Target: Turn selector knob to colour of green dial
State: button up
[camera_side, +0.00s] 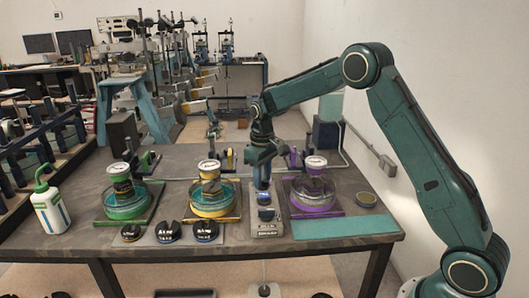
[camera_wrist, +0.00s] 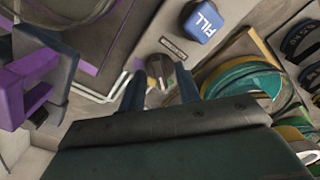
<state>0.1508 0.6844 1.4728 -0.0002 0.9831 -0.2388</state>
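The selector knob (camera_wrist: 160,70) is small, round and dark grey, on a light grey panel (camera_side: 268,230). My gripper (camera_wrist: 160,78) points down over the panel, with its fingers apart on either side of the knob. A gap shows between each finger and the knob. In the side view my gripper (camera_side: 262,180) is above the rear of the panel and hides the knob. A round green dial unit (camera_side: 125,205) with a white-faced gauge stands at the left of the table. The colour that the knob points to is too small to tell.
Dark round pieces (camera_side: 168,231) lie in front. A white bottle (camera_side: 50,208) stands at the left edge.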

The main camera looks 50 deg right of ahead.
aim_at(263, 180)
jog(key=shift+r, duration=0.1)
notch_tip(263, 180, up, 14)
jog(key=shift+f, duration=0.2)
dwell(0.8)
jog(key=shift+s, duration=0.1)
